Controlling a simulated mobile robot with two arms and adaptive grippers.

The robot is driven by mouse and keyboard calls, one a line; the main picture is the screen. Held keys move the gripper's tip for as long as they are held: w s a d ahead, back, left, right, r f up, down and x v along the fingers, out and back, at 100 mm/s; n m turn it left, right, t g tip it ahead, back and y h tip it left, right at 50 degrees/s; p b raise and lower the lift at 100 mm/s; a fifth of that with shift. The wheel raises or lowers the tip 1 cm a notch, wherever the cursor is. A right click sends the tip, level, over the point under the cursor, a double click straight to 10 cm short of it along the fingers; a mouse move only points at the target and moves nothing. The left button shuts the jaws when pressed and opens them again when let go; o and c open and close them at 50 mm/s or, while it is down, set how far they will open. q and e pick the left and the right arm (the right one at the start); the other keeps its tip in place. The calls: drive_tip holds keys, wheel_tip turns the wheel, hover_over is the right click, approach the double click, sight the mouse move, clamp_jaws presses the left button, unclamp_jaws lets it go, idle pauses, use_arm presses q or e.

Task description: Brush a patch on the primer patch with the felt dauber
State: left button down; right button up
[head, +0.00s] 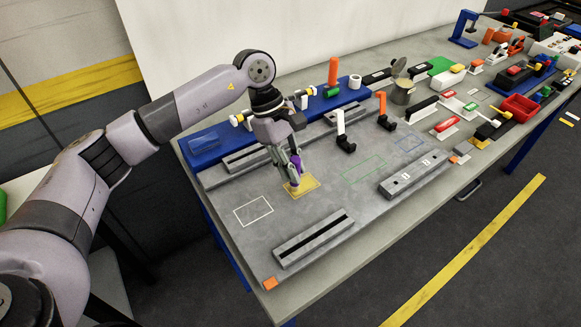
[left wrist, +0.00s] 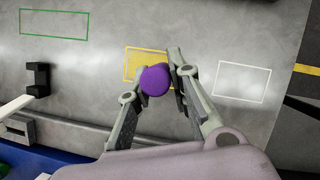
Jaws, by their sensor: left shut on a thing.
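My left gripper (head: 291,171) is shut on the purple felt dauber (head: 296,162) and holds it over the yellow-outlined patch (head: 309,184) on the grey board. In the left wrist view the dauber (left wrist: 155,80) shows its round purple end between the fingers, in front of the yellow patch (left wrist: 132,58). The patch is filled tan-yellow in the head view. The dauber's lower tip is hidden, so I cannot tell whether it touches the patch. My right gripper is not in view.
A white outline (head: 253,211) and a green outline (head: 363,169) lie on either side of the patch. Slotted grey rails (head: 313,240) and black-based hooks (head: 345,143) stand on the board. Many tools crowd the bench's far end.

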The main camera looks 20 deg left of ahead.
use_arm(q)
drive_tip(key=shift+w+d, duration=0.35)
drive_tip(key=shift+w, duration=0.1)
drive_tip(key=shift+w+d+b, duration=0.1)
drive_tip(key=shift+b, duration=0.2)
drive_tip(key=shift+w+d, duration=0.45)
drive_tip(key=shift+w, duration=0.15)
drive_tip(key=shift+b, duration=0.35)
drive_tip(key=shift+w+d+b, duration=0.3)
drive_tip(key=shift+w+d, duration=0.25)
drive_tip(key=shift+w, duration=0.15)
drive_tip(key=shift+a, duration=0.1)
drive_tip(key=shift+s+a, duration=0.5)
drive_tip(key=shift+s, duration=0.25)
drive_tip(key=shift+s+a, duration=0.1)
